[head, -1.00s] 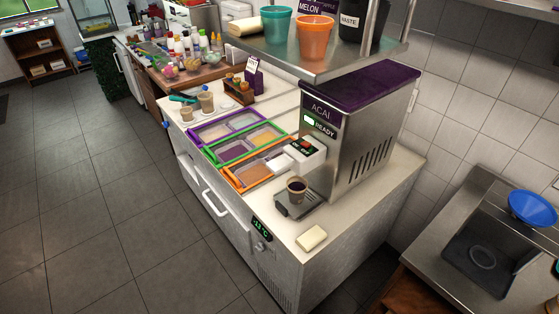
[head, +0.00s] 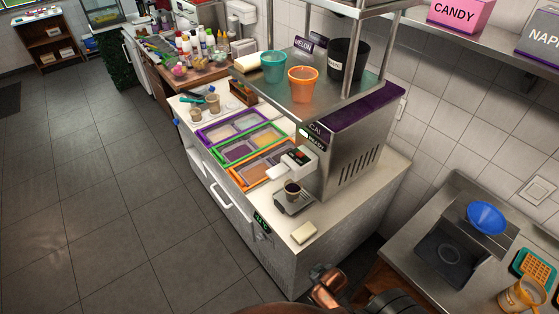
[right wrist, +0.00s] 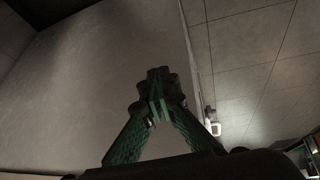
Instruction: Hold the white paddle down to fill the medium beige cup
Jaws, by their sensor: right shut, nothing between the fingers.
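The beige cup (head: 292,191) stands upright on the drip tray (head: 283,207) of the steel acai machine (head: 352,160). Its inside looks dark; I cannot tell how full it is. The white paddle (head: 284,172) juts from the machine's front, above the cup, below the small button panel (head: 299,157). My right gripper shows in the right wrist view (right wrist: 158,85), its green fingers shut together and empty, with a plain pale surface beyond. My right arm's copper-coloured part is at the bottom of the head view, apart from the paddle and cup. My left gripper is not in view.
A yellowish block (head: 303,232) lies on the counter's front corner. Topping trays (head: 240,150) lie left of the machine. A steel shelf (head: 310,92) with tubs overhangs it. Floor is clear at left.

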